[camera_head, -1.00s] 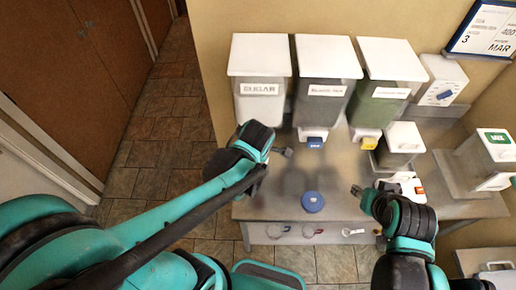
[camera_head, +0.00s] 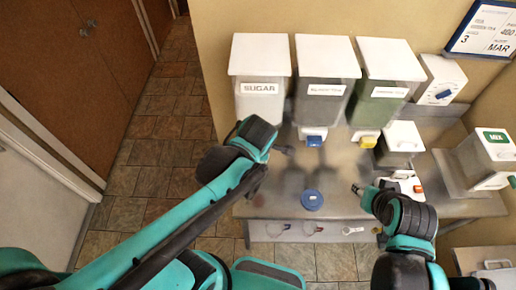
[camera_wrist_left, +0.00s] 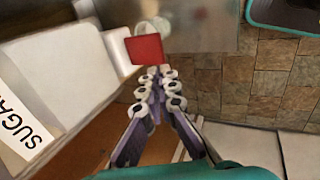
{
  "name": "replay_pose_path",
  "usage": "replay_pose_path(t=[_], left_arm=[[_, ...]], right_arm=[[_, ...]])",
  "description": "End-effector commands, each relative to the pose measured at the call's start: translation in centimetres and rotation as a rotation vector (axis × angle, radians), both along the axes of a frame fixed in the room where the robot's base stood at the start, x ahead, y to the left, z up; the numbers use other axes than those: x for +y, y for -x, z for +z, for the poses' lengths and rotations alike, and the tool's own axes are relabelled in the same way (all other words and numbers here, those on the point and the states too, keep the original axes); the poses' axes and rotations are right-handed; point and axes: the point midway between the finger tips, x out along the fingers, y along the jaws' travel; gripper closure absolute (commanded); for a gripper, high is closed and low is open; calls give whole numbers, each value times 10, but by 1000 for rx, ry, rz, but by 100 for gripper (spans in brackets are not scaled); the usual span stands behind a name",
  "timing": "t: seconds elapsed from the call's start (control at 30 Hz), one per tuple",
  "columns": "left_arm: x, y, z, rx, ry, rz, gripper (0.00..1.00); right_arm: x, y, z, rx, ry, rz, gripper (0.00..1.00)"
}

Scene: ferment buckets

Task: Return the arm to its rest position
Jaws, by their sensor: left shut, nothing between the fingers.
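My left arm reaches in from the left in the head view. Its gripper (camera_head: 287,150) is in front of the sugar bin (camera_head: 260,103), above the metal counter. In the left wrist view the left gripper's fingers (camera_wrist_left: 160,72) are together and empty. A red dispenser part (camera_wrist_left: 145,50) shows just beyond the tips; contact cannot be told. The white bin with the SUGAR label (camera_wrist_left: 15,125) fills the left of that view. My right gripper (camera_head: 357,190) is over the counter at the right, small and dark; its opening cannot be told.
Two more bins with a blue tap (camera_head: 313,138) and a yellow tap (camera_head: 365,138) stand beside the sugar bin. A blue round lid (camera_head: 312,200) is on the counter (camera_head: 340,165). The MIX dispenser (camera_head: 490,155) stands right. Tiled floor (camera_head: 165,120) is clear at left.

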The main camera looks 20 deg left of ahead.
Motion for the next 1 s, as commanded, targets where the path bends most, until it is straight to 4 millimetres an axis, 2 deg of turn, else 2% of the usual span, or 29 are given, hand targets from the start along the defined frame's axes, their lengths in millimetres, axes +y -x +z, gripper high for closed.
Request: replay_pose_path(t=[0.5,0.6,0.67,0.77,1.0], left_arm=[[0,0,0,0,0,0,100],[1,1,-6,2,-9,-26,100],[3,3,-16,3,-27,-75,100],[8,9,-42,9,-85,-223,100],[23,30,-118,7,-311,-744,100]], right_arm=[[0,0,0,0,0,0,60],[0,0,-7,0,0,0,60],[0,0,-18,0,0,0,60],[0,0,-49,0,0,0,60],[0,0,-138,0,0,0,60]])
